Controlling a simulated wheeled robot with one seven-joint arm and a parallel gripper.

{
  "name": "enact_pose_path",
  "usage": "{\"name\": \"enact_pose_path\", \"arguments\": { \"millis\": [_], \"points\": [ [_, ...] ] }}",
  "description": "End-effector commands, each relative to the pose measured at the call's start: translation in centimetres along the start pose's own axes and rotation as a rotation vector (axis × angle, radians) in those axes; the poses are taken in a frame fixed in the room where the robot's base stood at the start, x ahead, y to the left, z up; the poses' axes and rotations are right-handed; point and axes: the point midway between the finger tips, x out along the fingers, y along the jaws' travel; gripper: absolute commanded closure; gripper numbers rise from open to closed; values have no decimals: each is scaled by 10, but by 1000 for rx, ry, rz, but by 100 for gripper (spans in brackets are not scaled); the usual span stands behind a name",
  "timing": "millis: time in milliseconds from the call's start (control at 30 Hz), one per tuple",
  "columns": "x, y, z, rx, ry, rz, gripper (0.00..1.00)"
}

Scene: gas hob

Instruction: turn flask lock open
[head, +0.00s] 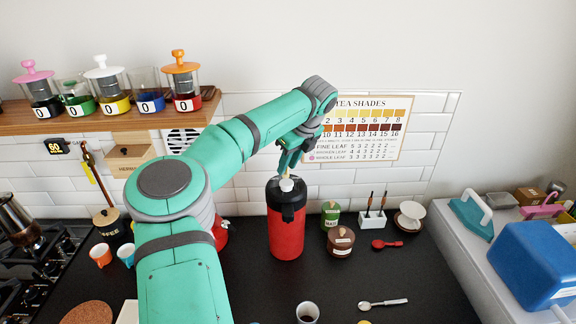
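The flask (286,232) is red with a black top and stands upright on the dark counter. A small white piece (286,185) shows on its top; I cannot tell whether this is the lock. My gripper (289,170) points down right over the flask's top, at or very near the white piece. The fingers are small and partly hidden by the wrist, so I cannot tell whether they are open, shut or touching it. The lock's position is too small to make out.
A green tin (331,215), a brown lidded pot (341,243) and a white brush holder (371,219) stand right of the flask. A cup (308,312) and a spoon (383,304) are in front. The gas hob (40,270) is at left. The counter directly before the flask is clear.

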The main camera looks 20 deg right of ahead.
Motion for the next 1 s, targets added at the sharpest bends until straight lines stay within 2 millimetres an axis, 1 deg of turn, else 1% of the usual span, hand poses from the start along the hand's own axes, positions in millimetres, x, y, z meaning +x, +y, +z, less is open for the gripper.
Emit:
{"name": "enact_pose_path", "arguments": {
  "millis": [167,300,500,600,700,1000],
  "points": [
    [-29,0,1,1,-3,-2,73],
    [-56,0,0,1,-3,-2,73],
    [-86,0,0,1,-1,0,73],
    [-96,0,-1,1,0,-1,73],
    [-101,0,-1,1,0,-1,73],
    [-102,0,-1,1,1,0,73]
  ]
}}
